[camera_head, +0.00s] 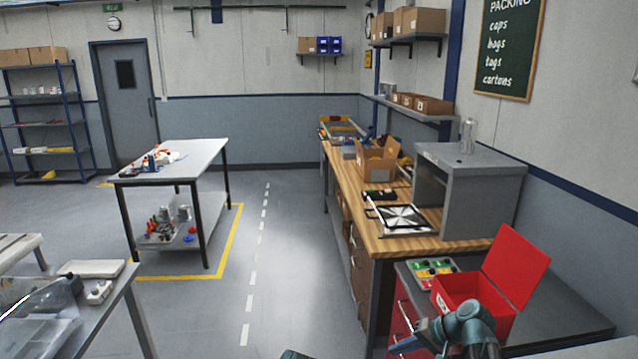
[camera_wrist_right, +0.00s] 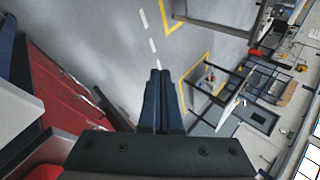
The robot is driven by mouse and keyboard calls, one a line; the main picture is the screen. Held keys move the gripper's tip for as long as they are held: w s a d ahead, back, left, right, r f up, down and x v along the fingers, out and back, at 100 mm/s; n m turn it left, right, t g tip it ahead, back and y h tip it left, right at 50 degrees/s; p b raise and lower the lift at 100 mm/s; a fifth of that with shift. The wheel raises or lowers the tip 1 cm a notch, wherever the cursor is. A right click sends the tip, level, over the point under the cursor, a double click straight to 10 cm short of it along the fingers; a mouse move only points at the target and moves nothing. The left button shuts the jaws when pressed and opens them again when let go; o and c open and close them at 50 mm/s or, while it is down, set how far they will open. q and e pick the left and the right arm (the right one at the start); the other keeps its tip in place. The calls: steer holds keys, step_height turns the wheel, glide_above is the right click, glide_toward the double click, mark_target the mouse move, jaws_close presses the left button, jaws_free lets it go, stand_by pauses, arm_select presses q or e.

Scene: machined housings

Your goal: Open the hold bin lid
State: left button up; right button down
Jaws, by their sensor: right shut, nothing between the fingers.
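The red hold bin (camera_head: 461,287) stands on the dark bench at the lower right. Its red lid (camera_head: 516,268) is raised and leans back to the right, so the bin's mouth is open. My right arm covers part of the bin's front. My right gripper (camera_head: 402,346) is to the left of the bin and apart from the lid. In the right wrist view its two fingers (camera_wrist_right: 160,75) are together with nothing between them. A red edge, probably the bin, shows at that view's lower left (camera_wrist_right: 38,155). My left gripper cannot be made out.
A button panel (camera_head: 432,270) lies left of the bin. A grey open-fronted cabinet (camera_head: 480,170) stands behind, on the wooden workbench (camera_head: 350,180) with a cardboard box (camera_head: 377,162). Red drawers (camera_head: 404,318) are below the dark bench.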

steer(key=s+a+f+n+g+h, duration=0.2)
steer(key=s+a+f+n+h, duration=0.1)
steer(key=s+a, duration=0.4)
steer(key=s+a+f+n+g+h, duration=0.2)
steer(key=s+a+n+h, duration=0.3)
steer(key=s, duration=0.7)
steer(key=a+f+h, duration=0.1)
steer(key=a, duration=0.1)
steer(key=shift+a, duration=0.3)
steer(key=c, duration=1.2)
jaws_free()
